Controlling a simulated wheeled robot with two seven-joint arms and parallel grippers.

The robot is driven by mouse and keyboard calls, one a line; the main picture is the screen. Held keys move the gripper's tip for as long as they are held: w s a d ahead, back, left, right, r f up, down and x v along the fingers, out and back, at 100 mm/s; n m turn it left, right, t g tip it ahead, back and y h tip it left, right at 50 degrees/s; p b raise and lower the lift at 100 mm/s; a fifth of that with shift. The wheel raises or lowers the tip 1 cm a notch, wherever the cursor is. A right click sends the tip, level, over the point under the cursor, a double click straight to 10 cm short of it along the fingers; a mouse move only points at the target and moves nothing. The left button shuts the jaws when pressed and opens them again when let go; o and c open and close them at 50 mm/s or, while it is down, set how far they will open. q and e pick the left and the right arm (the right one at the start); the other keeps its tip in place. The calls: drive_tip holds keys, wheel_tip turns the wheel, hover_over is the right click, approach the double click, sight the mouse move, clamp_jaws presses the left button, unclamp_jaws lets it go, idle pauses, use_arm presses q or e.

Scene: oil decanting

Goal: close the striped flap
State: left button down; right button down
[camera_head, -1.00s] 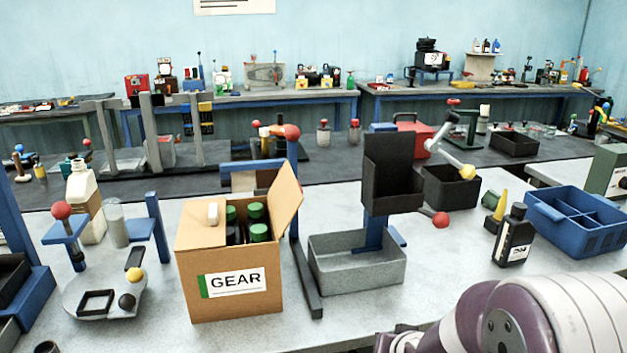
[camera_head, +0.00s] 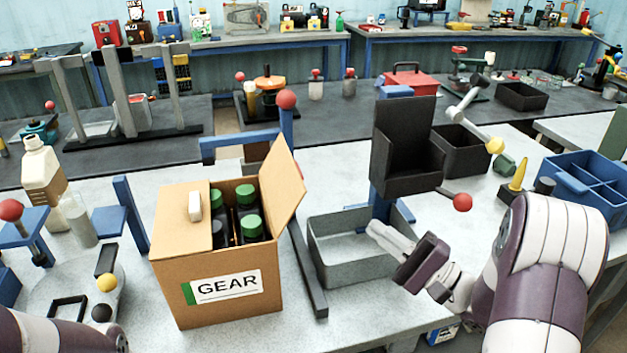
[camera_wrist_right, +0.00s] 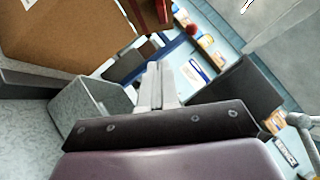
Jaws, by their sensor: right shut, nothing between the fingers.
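The cardboard box (camera_head: 225,295) with a GEAR label stands on the light bench in the head view. Its left flap (camera_head: 182,218) lies flat over the top, with a small white piece on it. Its right flap (camera_head: 283,187) stands up, tilted outward; I cannot make out stripes on either flap. Bottles with green caps (camera_head: 245,194) show in the opening. My right gripper (camera_head: 372,228) is shut and empty, right of the box, over the grey bin, apart from the flap. Its fingers also show in the right wrist view (camera_wrist_right: 158,72), with the box (camera_wrist_right: 65,35) at upper left. My left gripper is out of view.
The grey open bin (camera_head: 345,270) is below my right gripper. A black holder (camera_head: 405,150) on a blue post rises behind it, with a red-knobbed lever (camera_head: 462,202). A blue post with a red ball (camera_head: 286,99) stands close behind the open flap. A blue divided crate (camera_head: 590,190) is at right.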

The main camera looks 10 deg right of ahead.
sight(285, 182)
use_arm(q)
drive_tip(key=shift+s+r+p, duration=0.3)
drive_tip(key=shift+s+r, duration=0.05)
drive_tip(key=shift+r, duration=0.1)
use_arm(e)
drive_tip(key=w+a+r, duration=0.5)
drive_tip(key=a+r, duration=0.1)
drive_tip(key=a, duration=0.4)
drive_tip(key=shift+w, duration=0.3)
